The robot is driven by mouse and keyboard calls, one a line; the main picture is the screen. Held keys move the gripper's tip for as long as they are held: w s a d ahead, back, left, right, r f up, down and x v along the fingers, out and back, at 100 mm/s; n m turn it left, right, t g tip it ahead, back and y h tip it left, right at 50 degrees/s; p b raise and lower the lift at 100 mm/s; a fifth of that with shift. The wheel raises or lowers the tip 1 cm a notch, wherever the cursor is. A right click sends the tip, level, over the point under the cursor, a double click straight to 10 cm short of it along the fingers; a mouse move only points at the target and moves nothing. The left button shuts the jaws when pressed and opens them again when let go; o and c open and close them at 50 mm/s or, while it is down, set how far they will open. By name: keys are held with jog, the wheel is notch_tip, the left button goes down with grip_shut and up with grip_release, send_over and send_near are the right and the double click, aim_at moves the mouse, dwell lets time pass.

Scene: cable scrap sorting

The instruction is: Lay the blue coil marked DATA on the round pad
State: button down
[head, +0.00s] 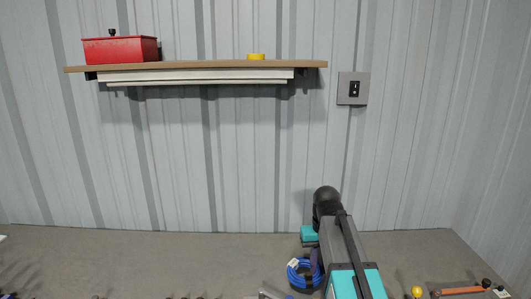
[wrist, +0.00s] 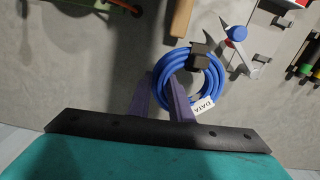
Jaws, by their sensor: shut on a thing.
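The blue coil (head: 303,277) hangs at my gripper (head: 315,262) in the head view, near the picture's bottom edge. In the wrist view the coil (wrist: 216,84) is a ring of several turns with a black clip (wrist: 200,57) and a white tag reading DATA (wrist: 203,105). My gripper (wrist: 161,84) is shut on the coil's left side, with one purple finger outside the ring and one inside it. I cannot tell the coil's height above the surface. I can make out no round pad in either view.
A grey bench top (head: 150,258) runs along the wall. A shelf (head: 200,66) carries a red box (head: 120,50) and a yellow roll (head: 256,57). An orange-handled tool (head: 460,290) lies at right. The wrist view shows a wooden handle (wrist: 182,18) and a blue-capped item (wrist: 237,34) near the coil.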

jog(key=shift+s+n, duration=0.15)
jog(key=shift+n, duration=1)
jog(key=shift+s+n, duration=0.1)
jog(key=shift+n, duration=1.05)
jog(key=shift+r, duration=0.15)
notch_tip(320, 180, up, 7)
jog(key=shift+r+p, duration=0.15)
jog(key=shift+p, duration=1.1)
notch_tip(320, 180, down, 8)
jog(key=shift+r+b, duration=0.2)
jog(key=shift+b, duration=1.05)
jog(key=shift+r, duration=0.1)
